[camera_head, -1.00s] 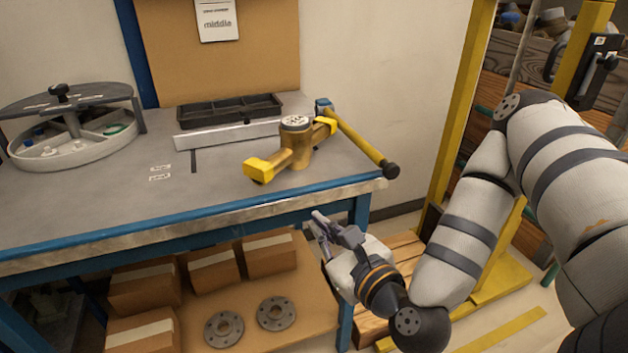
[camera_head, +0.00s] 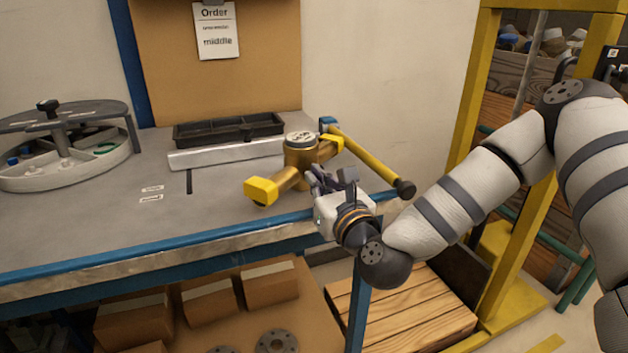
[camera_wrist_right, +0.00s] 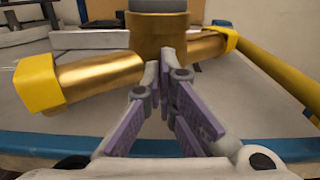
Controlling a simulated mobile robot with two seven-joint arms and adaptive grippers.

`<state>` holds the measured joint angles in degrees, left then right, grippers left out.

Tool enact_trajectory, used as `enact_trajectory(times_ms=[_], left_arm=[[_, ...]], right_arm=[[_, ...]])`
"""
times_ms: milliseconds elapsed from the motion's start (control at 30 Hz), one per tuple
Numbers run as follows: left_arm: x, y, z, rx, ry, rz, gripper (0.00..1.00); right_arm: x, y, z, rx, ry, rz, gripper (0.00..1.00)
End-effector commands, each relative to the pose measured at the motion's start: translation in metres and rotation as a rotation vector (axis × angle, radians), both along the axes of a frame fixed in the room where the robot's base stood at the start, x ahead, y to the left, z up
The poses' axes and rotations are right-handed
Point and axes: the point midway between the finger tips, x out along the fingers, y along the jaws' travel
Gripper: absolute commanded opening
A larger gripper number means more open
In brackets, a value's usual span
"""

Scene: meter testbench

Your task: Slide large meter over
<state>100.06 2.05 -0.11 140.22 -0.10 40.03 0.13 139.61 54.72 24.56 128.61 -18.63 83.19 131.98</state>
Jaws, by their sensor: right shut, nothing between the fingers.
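The large meter (camera_head: 300,158) is a brass body with a round printed top and yellow caps on its two pipe ends. It stands upright near the right end of the bench (camera_head: 225,205). In the right wrist view its brass body (camera_wrist_right: 158,35) is straight ahead, with one capped pipe to each side. My right gripper (camera_head: 322,180) is at the bench's front edge, just in front of the meter. Its fingers (camera_wrist_right: 160,75) are shut and empty, close to the body; I cannot tell if they touch it. My left gripper is not in view.
A yellow-handled tool (camera_head: 372,160) lies right of the meter. Behind are a metal strip (camera_head: 225,153) and a black tray (camera_head: 228,129). A round divided carousel (camera_head: 65,165) stands at left. An order sheet (camera_head: 216,32) hangs above. The bench left of the meter is clear.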

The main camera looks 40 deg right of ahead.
Motion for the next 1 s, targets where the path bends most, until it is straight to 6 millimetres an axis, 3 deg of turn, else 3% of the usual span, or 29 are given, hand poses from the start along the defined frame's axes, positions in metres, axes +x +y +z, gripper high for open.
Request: enact_trajectory(times_ms=[433,667,1000], left_arm=[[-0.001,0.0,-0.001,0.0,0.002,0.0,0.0],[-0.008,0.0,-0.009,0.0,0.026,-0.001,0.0],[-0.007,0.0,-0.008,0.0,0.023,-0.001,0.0]], right_arm=[[0.007,-0.001,-0.001,0.0,0.001,0.0,0.0],[0.027,-0.006,-0.003,0.001,0.004,-0.002,0.0],[0.027,-0.005,-0.001,0.0,0.001,0.0,0.0]])
